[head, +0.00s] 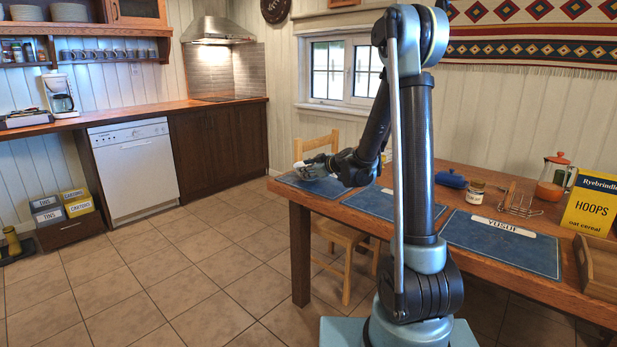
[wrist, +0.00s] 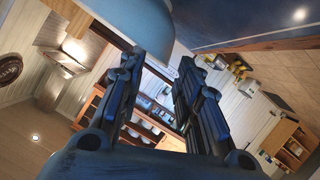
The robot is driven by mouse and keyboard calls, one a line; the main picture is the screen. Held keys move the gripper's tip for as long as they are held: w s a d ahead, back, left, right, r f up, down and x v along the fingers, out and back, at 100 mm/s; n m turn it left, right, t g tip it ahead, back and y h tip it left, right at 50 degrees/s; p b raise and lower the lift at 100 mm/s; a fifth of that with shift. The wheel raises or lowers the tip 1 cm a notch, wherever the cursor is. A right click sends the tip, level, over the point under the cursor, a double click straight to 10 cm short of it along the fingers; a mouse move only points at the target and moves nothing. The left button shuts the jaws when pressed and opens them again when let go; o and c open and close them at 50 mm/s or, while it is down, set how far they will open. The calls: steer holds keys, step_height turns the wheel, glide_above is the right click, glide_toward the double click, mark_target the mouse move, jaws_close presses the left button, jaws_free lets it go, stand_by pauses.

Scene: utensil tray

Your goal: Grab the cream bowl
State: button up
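A pale bowl (head: 314,173) is at the far left end of the table in the head view, over a blue placemat (head: 291,180). My gripper (head: 310,166) is at it and partly covers it. In the wrist view a smooth, rounded, bluish-grey surface (wrist: 125,18), apparently the bowl in shade, fills the top. My gripper (wrist: 160,58) shows there with its two fingers apart. The bowl's edge reaches in between the fingertips, and the left fingertip overlaps it. I cannot tell whether either finger touches it.
The wooden table (head: 470,259) also holds more blue placemats (head: 500,243), a blue lidded dish (head: 451,179), a jar (head: 475,191), a wire rack (head: 518,204), a glass pot (head: 553,178), a yellow cereal box (head: 592,204) and a wooden tray (head: 599,265). A chair (head: 345,240) stands at the table's left.

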steer(key=shift+x, duration=2.7)
steer(key=shift+f, duration=0.1)
steer(key=shift+c, duration=0.5)
jaws_close()
